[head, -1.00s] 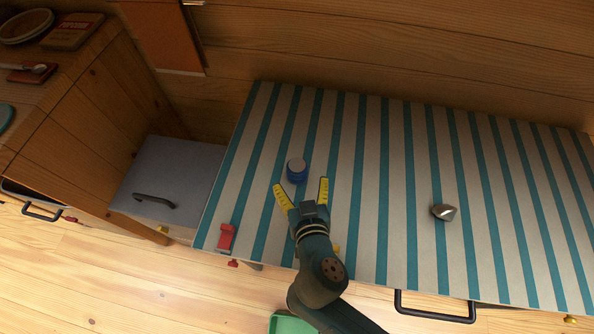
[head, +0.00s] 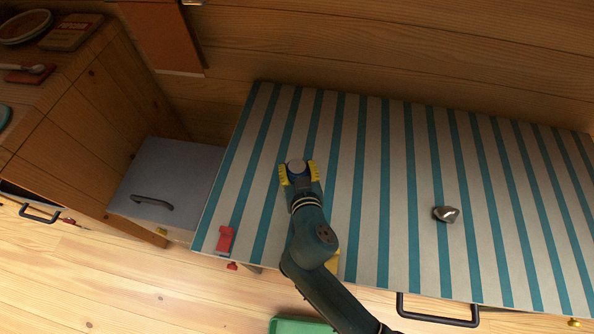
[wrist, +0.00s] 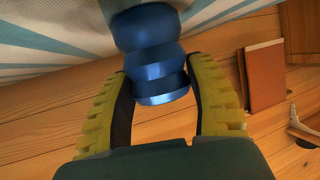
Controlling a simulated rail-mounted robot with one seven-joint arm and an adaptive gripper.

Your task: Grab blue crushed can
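The blue crushed can (head: 296,165) stands on the striped tabletop, left of its middle, with its pale round top facing up in the head view. My gripper (head: 298,172) has its yellow fingers on either side of the can. In the wrist view the can (wrist: 152,62) is shiny blue with pinched, ridged sides. There the fingers (wrist: 158,75) are in close against both sides of the can and appear to touch it.
The striped tabletop (head: 375,200) is mostly clear. A silver crumpled can (head: 445,214) lies to the right, and a red object (head: 225,239) lies near the front left edge. A grey-topped drawer unit (head: 170,170) stands at the left.

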